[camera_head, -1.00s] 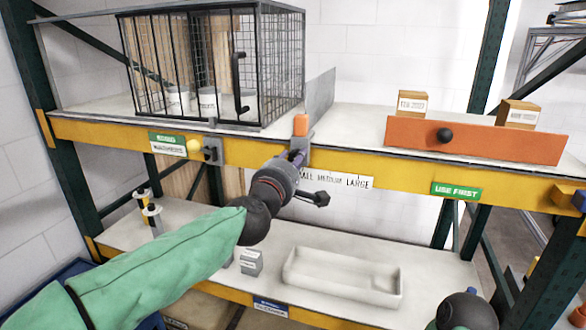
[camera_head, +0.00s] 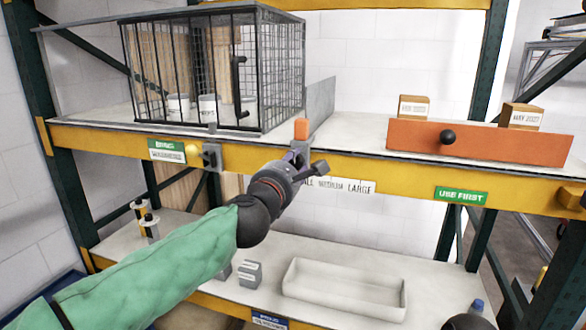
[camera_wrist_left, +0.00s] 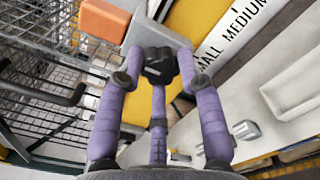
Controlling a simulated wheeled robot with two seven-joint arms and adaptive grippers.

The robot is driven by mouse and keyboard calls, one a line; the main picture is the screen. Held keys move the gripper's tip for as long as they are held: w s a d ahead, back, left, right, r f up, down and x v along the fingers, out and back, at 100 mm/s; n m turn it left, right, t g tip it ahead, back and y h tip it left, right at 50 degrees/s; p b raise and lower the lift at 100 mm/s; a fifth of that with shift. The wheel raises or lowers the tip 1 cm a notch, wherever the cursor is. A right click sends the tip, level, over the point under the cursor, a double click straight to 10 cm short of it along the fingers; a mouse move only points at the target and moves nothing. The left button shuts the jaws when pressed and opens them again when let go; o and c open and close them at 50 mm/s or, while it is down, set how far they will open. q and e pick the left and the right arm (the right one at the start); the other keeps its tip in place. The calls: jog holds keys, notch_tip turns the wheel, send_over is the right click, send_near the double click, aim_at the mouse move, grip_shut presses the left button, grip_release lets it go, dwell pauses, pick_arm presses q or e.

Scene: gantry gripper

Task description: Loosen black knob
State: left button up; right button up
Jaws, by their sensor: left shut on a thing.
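A black lobed knob (camera_wrist_left: 158,66) sits between the purple fingers of my left gripper (camera_wrist_left: 160,56) in the left wrist view. The fingers are closed around it from both sides, with a third finger below. In the head view my left gripper (camera_head: 302,162) is at the yellow shelf beam, just below an orange block on a grey upright. The knob it holds is hidden there by the hand.
A wire cage (camera_head: 205,70) with white tubs stands at the left of the upper shelf. An orange panel (camera_head: 500,145) with its own black ball knob (camera_head: 447,137) is at the right. A white tray (camera_head: 345,288) lies on the lower shelf.

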pick_arm(q)
jog(key=shift+d+f, duration=0.1)
jog(key=shift+f, duration=0.15)
dwell(0.3)
jog(key=o, duration=1.1)
jog(key=shift+r, duration=0.1)
jog(key=shift+o, duration=0.2)
jog(key=shift+s, duration=0.1)
jog(key=shift+s+a+r, duration=0.1)
jog(key=shift+s+a, duration=0.1)
jog(key=shift+s, duration=0.05)
jog(key=v, duration=1.1)
